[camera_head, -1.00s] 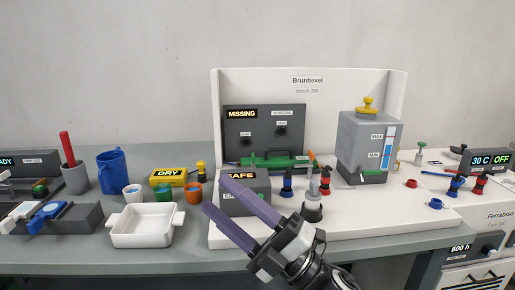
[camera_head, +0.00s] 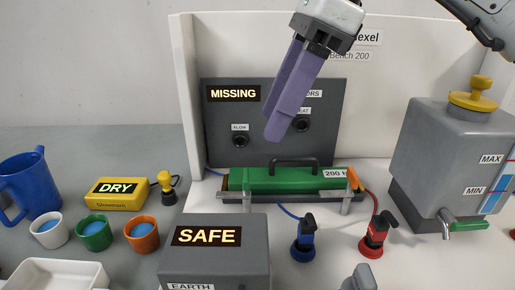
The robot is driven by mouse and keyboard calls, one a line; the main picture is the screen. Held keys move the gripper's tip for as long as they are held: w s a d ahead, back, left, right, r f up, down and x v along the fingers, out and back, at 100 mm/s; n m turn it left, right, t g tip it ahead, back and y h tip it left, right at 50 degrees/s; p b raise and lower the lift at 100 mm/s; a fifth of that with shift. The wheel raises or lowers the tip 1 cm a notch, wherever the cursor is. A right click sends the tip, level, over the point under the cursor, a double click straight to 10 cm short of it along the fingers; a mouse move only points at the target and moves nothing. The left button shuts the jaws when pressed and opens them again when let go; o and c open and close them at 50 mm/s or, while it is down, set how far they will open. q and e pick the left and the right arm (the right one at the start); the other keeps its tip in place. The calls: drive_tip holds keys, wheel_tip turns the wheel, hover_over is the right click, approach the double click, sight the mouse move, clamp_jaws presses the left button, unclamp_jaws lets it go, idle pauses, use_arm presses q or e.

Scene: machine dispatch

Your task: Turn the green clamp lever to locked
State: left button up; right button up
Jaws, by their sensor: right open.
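My right gripper (camera_head: 276,132) reaches down from the top, its arm entering from the upper right. Its two purple fingers are open and empty, seen nearly edge-on. They show in front of the grey panel (camera_head: 222,130), above the green block (camera_head: 255,180) with a black handle. That block lies in a metal holder, with an orange piece (camera_head: 352,178) upright at its right end. A green tap lever (camera_head: 470,225) sits on the grey tank (camera_head: 435,150) at right. I cannot tell which green part is the clamp lever. My left gripper is not in view.
A grey box (camera_head: 215,250) reading SAFE stands in front. Blue (camera_head: 303,240) and red (camera_head: 376,235) plugs stand upright to its right. Cups, a blue jug (camera_head: 28,185) and a yellow DRY box (camera_head: 115,194) are at left. The white back wall stands behind the panel.

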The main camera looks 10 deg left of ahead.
sight(246, 174)
drive_tip(key=x, duration=0.3)
drive_tip(key=b+x, duration=0.1)
drive_tip(key=x, duration=0.4)
drive_tip(key=shift+s+a+f, duration=0.1)
drive_tip(key=shift+s+f, duration=0.15)
drive_tip(key=shift+s, duration=0.15)
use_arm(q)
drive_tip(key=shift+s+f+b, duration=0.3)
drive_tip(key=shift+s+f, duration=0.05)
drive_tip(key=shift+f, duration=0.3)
use_arm(e)
drive_tip(key=shift+a+f, duration=0.3)
drive_tip(key=shift+f, duration=0.25)
drive_tip(key=c, duration=1)
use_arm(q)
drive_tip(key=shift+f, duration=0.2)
use_arm(e)
drive_tip(key=shift+c, duration=0.2)
